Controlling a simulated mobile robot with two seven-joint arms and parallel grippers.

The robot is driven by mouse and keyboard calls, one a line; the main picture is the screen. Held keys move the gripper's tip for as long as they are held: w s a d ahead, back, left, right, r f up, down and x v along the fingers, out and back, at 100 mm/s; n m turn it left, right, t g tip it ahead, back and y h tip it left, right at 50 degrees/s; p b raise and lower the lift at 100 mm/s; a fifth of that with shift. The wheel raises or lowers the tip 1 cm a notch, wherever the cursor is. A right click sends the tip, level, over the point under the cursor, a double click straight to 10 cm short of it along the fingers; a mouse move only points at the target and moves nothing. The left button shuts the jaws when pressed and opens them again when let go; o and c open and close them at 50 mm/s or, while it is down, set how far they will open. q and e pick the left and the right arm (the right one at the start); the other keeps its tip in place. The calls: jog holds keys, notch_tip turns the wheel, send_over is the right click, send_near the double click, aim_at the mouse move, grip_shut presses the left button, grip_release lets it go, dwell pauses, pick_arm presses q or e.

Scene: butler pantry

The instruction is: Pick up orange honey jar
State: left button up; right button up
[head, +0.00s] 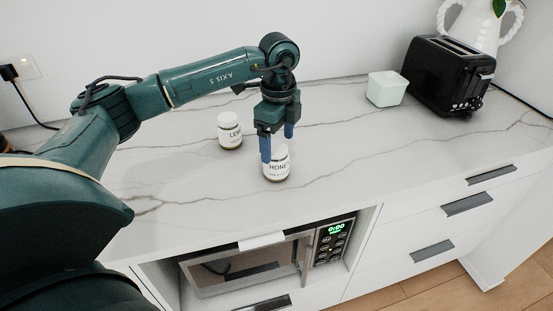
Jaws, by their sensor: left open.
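A small jar labelled "HONEY" (277,168) stands upright on the marble counter, near its front edge. Its label is white, with a dark brownish band at the base; its top is hidden by my gripper. My left gripper (277,147) is open and points down over the jar. One blue finger is at the jar's left and the other is toward its upper right. I cannot tell whether the fingers touch it. My right gripper is not in view.
A second white-labelled jar (230,131) stands just left and behind. A white square container (386,89), a black toaster (449,76) and a white vase (470,22) stand at the back right. A microwave (265,262) sits below the counter. The counter's right front is clear.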

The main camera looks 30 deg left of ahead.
aim_at(276, 160)
pick_arm(q)
jog(key=shift+a+f+p, duration=0.15)
jog(key=shift+f+p, duration=0.15)
jog(key=shift+f, duration=1.35)
jog(key=shift+a+f+p, duration=0.1)
jog(key=shift+f+p, duration=0.2)
jog(key=shift+f, duration=1.3)
jog(key=c, duration=1.3)
